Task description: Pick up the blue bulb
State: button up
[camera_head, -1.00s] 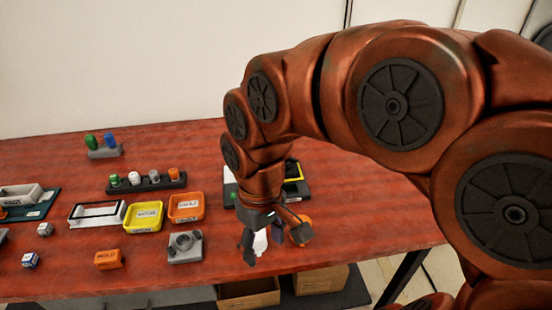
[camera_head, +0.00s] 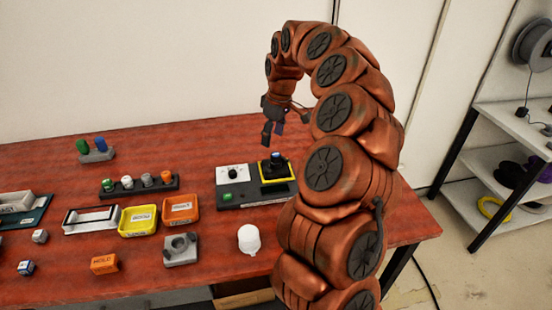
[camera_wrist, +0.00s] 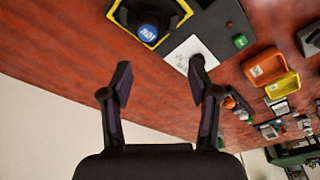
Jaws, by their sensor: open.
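A blue bulb (camera_head: 100,145) stands upright beside a green bulb (camera_head: 82,147) in a grey holder (camera_head: 97,156) at the back left. A second blue-topped piece (camera_head: 276,157) sits inside a yellow frame on the dark panel, below my gripper; its round top shows lettering in the wrist view (camera_wrist: 147,32). My gripper (camera_head: 273,135) is open and empty above the back of the panel, far right of the grey holder. In the wrist view, my gripper (camera_wrist: 160,75) has its fingers apart, with the lettered blue top beyond them. The holder's blue bulb is not clear there.
The dark panel (camera_head: 230,193) has a white plate and a green button. A white rounded piece (camera_head: 249,239) stands in front of it. Yellow (camera_head: 138,232) and orange (camera_head: 181,221) trays, a rack (camera_head: 140,190) of several small pieces and a grey socket block (camera_head: 180,262) lie left.

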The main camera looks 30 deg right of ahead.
aim_at(276, 155)
jog(key=shift+w+d+f, duration=0.1)
jog(key=shift+d+f, duration=0.2)
jog(key=shift+d, duration=0.25)
jog(key=shift+d+f, duration=0.25)
jog(key=shift+d, duration=0.25)
jog(key=shift+d+f, duration=0.1)
jog(key=shift+f, duration=0.2)
jog(key=shift+a+f+p, duration=0.2)
jog(key=shift+f+p, duration=0.65)
jog(key=shift+f, duration=0.95)
jog(key=shift+a+f+p, duration=0.2)
jog(key=shift+f+p, duration=0.6)
jog(key=shift+f, duration=0.95)
jog(key=c, duration=1.1)
